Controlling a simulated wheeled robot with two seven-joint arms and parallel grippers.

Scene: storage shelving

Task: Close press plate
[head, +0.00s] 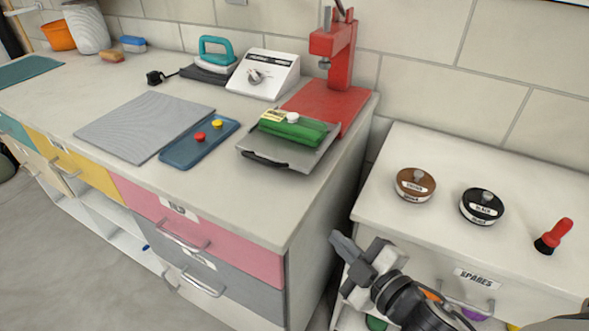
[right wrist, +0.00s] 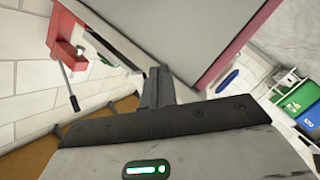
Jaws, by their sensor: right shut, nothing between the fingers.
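The red press (head: 342,60) stands at the right end of the long counter. Its grey plate (head: 310,160) sticks out in front of the red base (head: 322,100), with a dark handle (head: 264,160) on its front edge. A green bundle (head: 292,128) with a pale label lies on the plate. My right gripper (head: 340,242) is shut and empty, below and right of the plate, in front of the gap between the counter and the white cabinet. In the right wrist view its fingers (right wrist: 155,88) point toward the counter, with the red press (right wrist: 68,35) at upper left. My left gripper is not in view.
The white cabinet (head: 540,190) at right carries a brown tin (head: 415,187), a black tin (head: 482,207) and a red-handled brush (head: 555,236). Left of the plate lie a blue tray (head: 185,155) and a grey mat (head: 140,125). A white control box (head: 265,77) stands behind.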

